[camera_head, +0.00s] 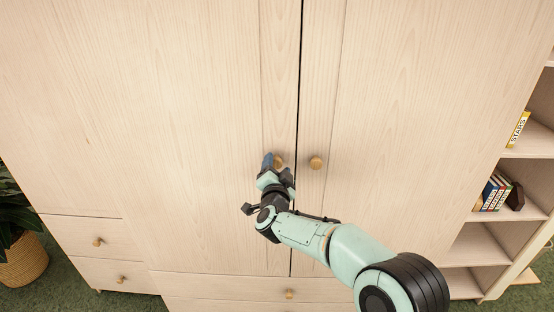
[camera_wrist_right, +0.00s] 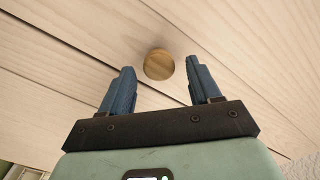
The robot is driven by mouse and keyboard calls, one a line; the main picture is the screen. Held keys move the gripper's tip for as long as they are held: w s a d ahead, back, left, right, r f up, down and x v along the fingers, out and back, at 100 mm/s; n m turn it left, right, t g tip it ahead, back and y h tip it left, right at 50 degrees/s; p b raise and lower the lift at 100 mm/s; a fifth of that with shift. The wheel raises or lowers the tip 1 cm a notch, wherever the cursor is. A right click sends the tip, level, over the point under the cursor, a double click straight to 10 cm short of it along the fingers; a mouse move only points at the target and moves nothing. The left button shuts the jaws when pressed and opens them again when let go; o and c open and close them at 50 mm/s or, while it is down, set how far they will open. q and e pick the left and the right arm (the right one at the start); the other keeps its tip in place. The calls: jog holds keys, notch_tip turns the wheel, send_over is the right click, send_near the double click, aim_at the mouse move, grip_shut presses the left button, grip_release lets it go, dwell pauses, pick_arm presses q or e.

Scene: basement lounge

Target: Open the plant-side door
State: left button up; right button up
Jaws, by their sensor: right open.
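A pale wooden wardrobe has two tall doors that meet at a dark vertical gap. The left door (camera_head: 170,120) is on the side of the potted plant (camera_head: 18,235) and looks shut. Its round wooden knob (camera_head: 279,162) sits near the gap. The right door (camera_head: 400,120) has its own knob (camera_head: 316,163) and also looks shut. My right gripper (camera_head: 277,165) is at the left door's knob, partly hiding it. In the wrist view my right gripper (camera_wrist_right: 160,85) is open, with the knob (camera_wrist_right: 159,65) between and just beyond its blue fingertips. My left gripper is not in view.
Drawers with small knobs run below the doors, one at the lower left (camera_head: 85,238). An open shelf (camera_head: 530,145) with books (camera_head: 492,193) stands on the right. The plant's woven basket is on the green carpet (camera_head: 65,293) at the left.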

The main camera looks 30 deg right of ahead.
jog(key=shift+x, duration=1.3)
grip_shut()
jog(key=shift+s, duration=0.1)
